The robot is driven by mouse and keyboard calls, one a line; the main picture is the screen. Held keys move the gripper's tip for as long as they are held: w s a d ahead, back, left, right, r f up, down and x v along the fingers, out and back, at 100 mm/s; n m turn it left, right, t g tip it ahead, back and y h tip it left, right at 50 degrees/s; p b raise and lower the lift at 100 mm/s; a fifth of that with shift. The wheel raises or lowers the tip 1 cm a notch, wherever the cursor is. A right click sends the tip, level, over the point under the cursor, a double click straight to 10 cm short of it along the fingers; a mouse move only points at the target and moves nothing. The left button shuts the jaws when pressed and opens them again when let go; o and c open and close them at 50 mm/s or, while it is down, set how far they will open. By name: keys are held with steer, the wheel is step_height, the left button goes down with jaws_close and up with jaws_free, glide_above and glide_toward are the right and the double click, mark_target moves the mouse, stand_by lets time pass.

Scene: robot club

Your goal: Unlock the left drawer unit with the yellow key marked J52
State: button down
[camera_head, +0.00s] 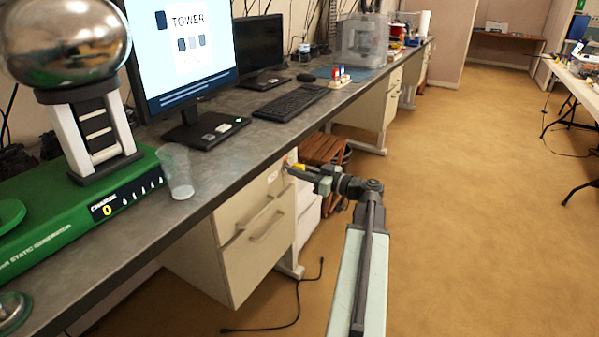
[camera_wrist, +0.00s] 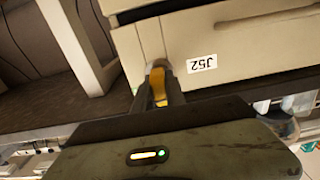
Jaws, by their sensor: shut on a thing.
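The left drawer unit (camera_head: 238,270) is beige and stands under the long grey desk. In the wrist view its front (camera_wrist: 240,45) bears a white label reading J52 (camera_wrist: 202,64). My gripper (camera_head: 302,170) is at the upper right part of the unit's front. It is shut on the yellow key, which shows between the fingers in the wrist view (camera_wrist: 158,86). The key's tip points at a round metal lock (camera_wrist: 157,65) near the edge of the drawer front. The tip is hidden, so I cannot tell whether it is in the lock. Any marking on the key is unreadable.
The grey desk (camera_head: 215,185) overhangs the drawers and carries a keyboard (camera_head: 291,103), a monitor and a clear cup (camera_head: 177,172). A brown wooden stool (camera_head: 322,150) stands just beyond the unit. A black cable (camera_head: 297,305) lies on the floor.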

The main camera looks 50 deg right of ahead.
steer(key=shift+w, duration=0.35)
stand_by(0.6)
